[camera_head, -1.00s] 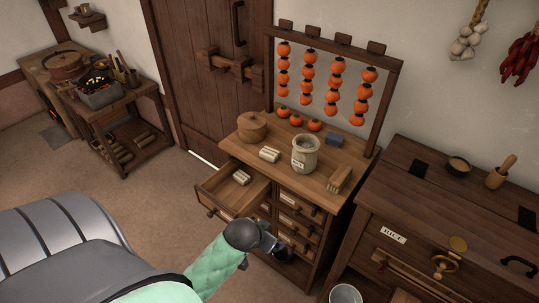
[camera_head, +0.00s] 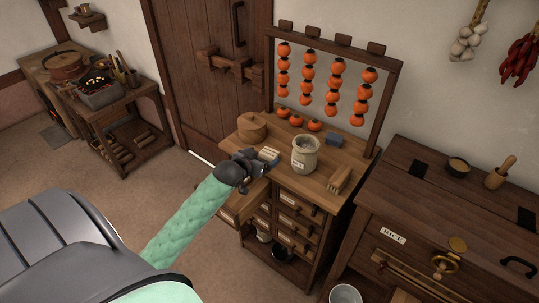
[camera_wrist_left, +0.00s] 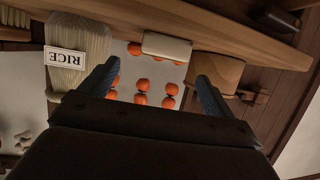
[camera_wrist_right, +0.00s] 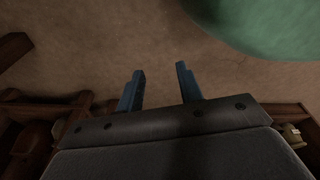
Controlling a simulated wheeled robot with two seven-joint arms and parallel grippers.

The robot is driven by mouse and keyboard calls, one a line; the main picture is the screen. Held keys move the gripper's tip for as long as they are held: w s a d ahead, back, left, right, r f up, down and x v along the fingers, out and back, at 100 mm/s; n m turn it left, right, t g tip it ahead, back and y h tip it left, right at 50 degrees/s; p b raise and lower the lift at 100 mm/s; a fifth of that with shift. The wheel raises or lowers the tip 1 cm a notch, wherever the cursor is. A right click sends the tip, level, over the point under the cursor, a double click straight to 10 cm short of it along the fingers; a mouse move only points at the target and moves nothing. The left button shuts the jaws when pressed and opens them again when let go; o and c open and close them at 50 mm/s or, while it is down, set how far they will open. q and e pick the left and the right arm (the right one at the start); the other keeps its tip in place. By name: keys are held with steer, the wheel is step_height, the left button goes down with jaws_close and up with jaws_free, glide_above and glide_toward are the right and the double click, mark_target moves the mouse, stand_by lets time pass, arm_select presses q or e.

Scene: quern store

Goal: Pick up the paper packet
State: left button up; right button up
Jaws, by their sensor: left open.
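A pale banded paper packet (camera_head: 268,153) lies on top of the small drawer cabinet, between a round lidded wooden box and a rice sack. My left gripper (camera_head: 262,170) is just in front of it, above the pulled-out top drawer (camera_head: 238,208). In the left wrist view the packet (camera_wrist_left: 167,46) shows beyond and between the open, empty fingers, apart from them. The inside of the drawer is hidden by my left arm. My right gripper (camera_wrist_right: 160,85) shows only in its own wrist view, fingers apart over bare floor, with nothing between them.
The rice sack (camera_head: 305,154) stands right of the packet and the lidded box (camera_head: 252,127) left of it. A dark blue block (camera_head: 334,140), a brush (camera_head: 340,180) and a rack of hanging persimmons (camera_head: 325,75) are also on the cabinet. A dark chest (camera_head: 430,205) stands at right.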

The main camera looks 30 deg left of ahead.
mark_target(269, 153)
arm_select(q)
steer(key=shift+p+x, duration=0.45)
steer(key=shift+x, duration=0.6)
steer(key=p+x, duration=0.3)
steer(key=x, duration=0.1)
steer(key=shift+w+a+f, duration=0.1)
steer(key=shift+a+f, duration=0.1)
steer(key=shift+f, duration=0.05)
steer(key=shift+w+f, duration=0.2)
steer(key=c, duration=1.1)
steer(key=shift+o, duration=0.2)
arm_select(e)
steer(key=s+d+f, duration=0.1)
steer(key=s+d, duration=0.1)
steer(key=s, duration=0.7)
steer(key=shift+s+f+g, duration=0.15)
steer(key=shift+s+g, duration=0.2)
steer(key=shift+g, duration=0.05)
arm_select(q)
steer(key=shift+r, duration=0.1)
